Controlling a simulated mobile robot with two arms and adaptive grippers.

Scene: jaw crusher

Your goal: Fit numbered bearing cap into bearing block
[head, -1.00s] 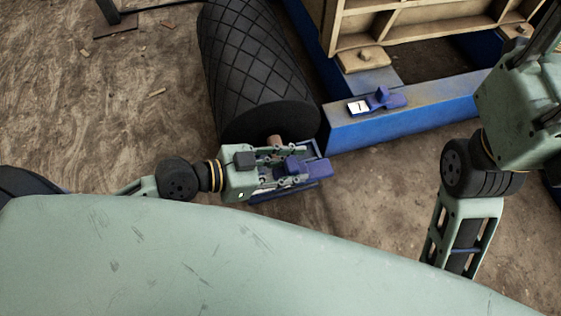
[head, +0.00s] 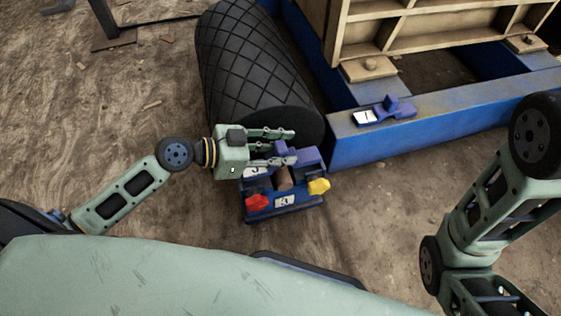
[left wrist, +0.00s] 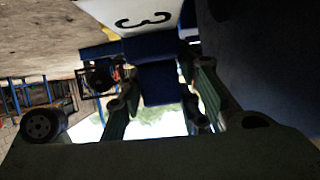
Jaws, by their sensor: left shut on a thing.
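My left gripper (head: 290,147) is shut on a blue bearing cap (head: 308,155). The cap's blue grip part (left wrist: 160,82) is between the fingers in the left wrist view, and its white plate (left wrist: 145,15) reads 3. The blue bearing block (head: 308,201) stands below and in front of the gripper, with a red knob (head: 257,202), a yellow knob (head: 318,186) and a small white number plate (head: 285,201). The cap overlaps the block's far side in the head view; I cannot tell whether they touch. My right gripper is out of view.
Another blue cap (head: 398,107) with a plate reading 1 lies on the blue frame beam (head: 450,118). A large dark patterned roller (head: 245,75) is just behind my left gripper. The beige crusher body (head: 420,35) rises behind the beam. Bare ground lies right of the block.

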